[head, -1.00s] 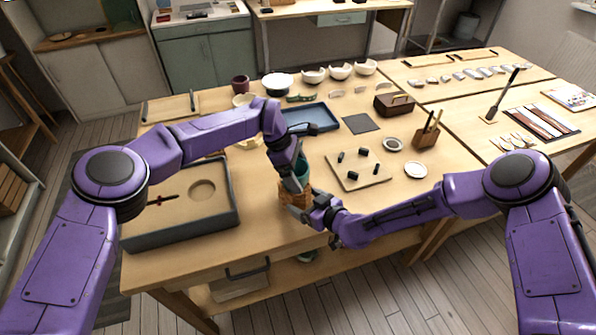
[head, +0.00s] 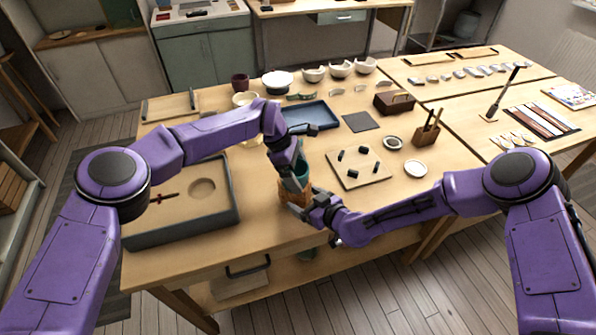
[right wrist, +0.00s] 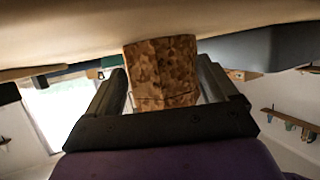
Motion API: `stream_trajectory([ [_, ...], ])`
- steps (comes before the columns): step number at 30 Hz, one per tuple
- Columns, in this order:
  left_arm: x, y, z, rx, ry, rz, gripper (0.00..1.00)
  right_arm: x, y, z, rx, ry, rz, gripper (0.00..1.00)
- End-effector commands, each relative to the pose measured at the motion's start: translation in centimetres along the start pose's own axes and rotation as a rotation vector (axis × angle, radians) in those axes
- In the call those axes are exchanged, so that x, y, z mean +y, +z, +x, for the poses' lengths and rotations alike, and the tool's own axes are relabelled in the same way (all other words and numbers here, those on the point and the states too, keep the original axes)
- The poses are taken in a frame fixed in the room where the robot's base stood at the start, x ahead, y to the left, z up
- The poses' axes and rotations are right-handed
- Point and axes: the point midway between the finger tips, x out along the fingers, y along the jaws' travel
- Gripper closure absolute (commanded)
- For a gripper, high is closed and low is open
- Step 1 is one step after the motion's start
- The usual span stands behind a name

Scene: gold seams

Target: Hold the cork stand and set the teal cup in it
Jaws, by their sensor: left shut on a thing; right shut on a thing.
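The teal cup (head: 302,170) is in the head view near the front middle of the table, partly hidden by my left gripper (head: 291,181), which is shut on it. The brown cork stand (head: 286,197) is directly below the cup. My right gripper (head: 304,207) is shut on the stand from the right. In the right wrist view the mottled cork stand (right wrist: 162,70) sits between the two dark fingers of my right gripper (right wrist: 165,85). The grippers hide where cup and stand meet, so I cannot tell whether the cup is seated.
A grey-rimmed tray (head: 232,212) lies left of the stand. A board with several small dark pieces (head: 375,178) lies to the right. A blue tray (head: 322,114) and several white bowls (head: 340,69) are behind. The table's front edge is close to the stand.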

Motion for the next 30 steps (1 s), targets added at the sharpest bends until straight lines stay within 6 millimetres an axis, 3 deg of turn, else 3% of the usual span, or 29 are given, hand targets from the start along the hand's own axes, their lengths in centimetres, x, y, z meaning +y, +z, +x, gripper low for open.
stream_trajectory([
  [12,0.02,-0.07,0.18,0.0,0.001,0.0,0.35,0.0,-0.01,0.0,0.0,0.0,0.0,0.47],
  [13,0.01,-0.07,0.18,-0.001,0.0,0.0,0.05,0.0,-0.01,0.0,0.0,0.0,0.0,0.47],
  [14,0.01,-0.07,0.18,0.0,0.001,0.0,0.0,0.0,-0.01,0.0,0.0,0.0,0.0,0.47],
  [30,0.0,-0.08,0.18,0.0,0.0,0.0,0.0,0.0,-0.02,0.0,0.0,0.0,0.0,0.47],
])
